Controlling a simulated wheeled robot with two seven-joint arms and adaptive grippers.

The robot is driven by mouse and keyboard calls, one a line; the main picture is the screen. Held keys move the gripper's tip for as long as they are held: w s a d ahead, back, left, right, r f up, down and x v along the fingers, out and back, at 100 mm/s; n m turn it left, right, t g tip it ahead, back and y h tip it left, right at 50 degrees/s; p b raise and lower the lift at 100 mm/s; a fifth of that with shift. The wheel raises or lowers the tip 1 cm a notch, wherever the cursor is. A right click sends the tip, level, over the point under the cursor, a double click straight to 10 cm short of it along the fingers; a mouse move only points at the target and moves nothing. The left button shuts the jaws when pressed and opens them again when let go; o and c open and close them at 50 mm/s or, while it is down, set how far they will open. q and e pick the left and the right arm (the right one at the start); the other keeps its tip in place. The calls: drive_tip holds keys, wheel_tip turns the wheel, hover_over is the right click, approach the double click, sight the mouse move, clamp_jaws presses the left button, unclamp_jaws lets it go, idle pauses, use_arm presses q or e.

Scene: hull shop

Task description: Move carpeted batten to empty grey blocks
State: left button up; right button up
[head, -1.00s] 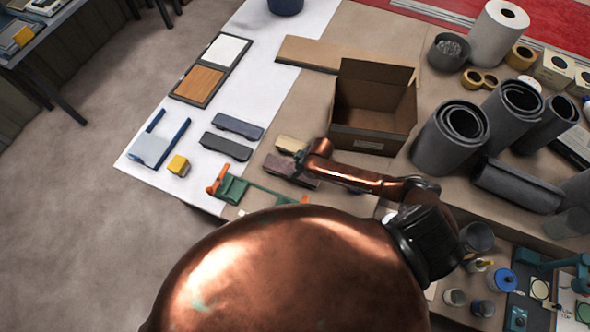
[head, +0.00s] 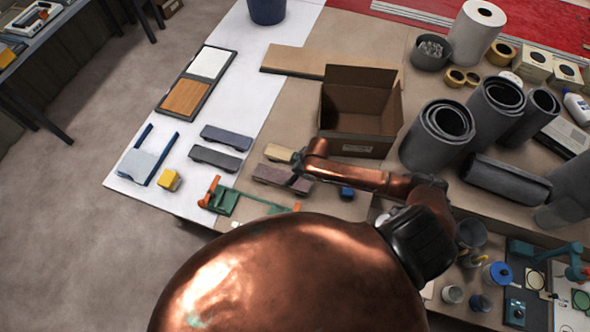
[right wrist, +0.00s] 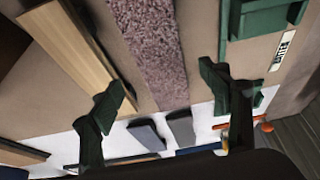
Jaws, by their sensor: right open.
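The carpeted batten (head: 282,179) is a mauve, speckled strip lying on the brown bench. It also runs down the middle of the right wrist view (right wrist: 150,45). Two grey blocks (head: 227,137) (head: 215,158) lie side by side on the white sheet with nothing on them. They also show in the right wrist view (right wrist: 145,135) (right wrist: 180,128). My right gripper (right wrist: 160,80) is open, its green fingers either side of the batten's near end in that view; I cannot tell its height above. In the head view my arm's end partly covers that area. My left gripper is not in view.
A pale wooden piece (head: 278,152) lies beside the batten. A green tool with orange ends (head: 227,201) is in front. An open cardboard box (head: 355,146) stands behind right, with grey rolls (head: 437,135) further right. A yellow block (head: 169,180) sits left.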

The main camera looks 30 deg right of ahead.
drive_tip(key=v, duration=0.6)
drive_tip(key=shift+f, duration=0.1)
idle(0.9)
